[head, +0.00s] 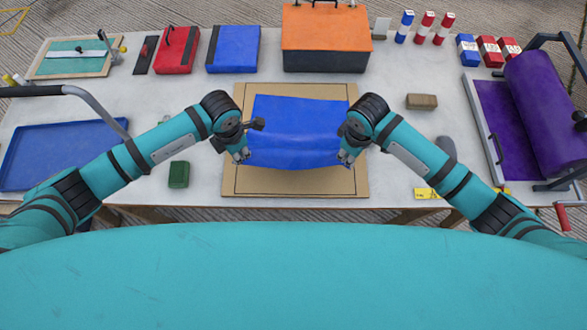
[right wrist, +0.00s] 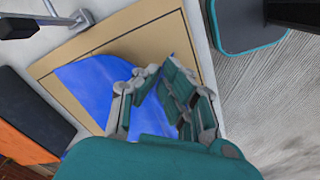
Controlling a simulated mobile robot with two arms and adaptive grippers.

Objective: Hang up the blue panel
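The blue panel (head: 297,130) is a soft sheet over a tan framed board (head: 290,187) in the middle of the table. Its near edge bulges and sags between my two grippers. My left gripper (head: 242,158) is at the panel's near left corner, with its fingers closed at that edge. My right gripper (head: 346,158) is at the near right corner. In the right wrist view the fingers of my right gripper (right wrist: 158,72) come together on the blue panel (right wrist: 92,88), with blue showing between them. Part of the panel is hidden behind that gripper.
A purple roll (head: 545,110) on a stand is at the right. A blue tray (head: 45,155) is at the left. A green block (head: 179,174) and a brown block (head: 422,102) flank the board. An orange-lidded box (head: 326,60) and a blue case (head: 233,58) stand behind.

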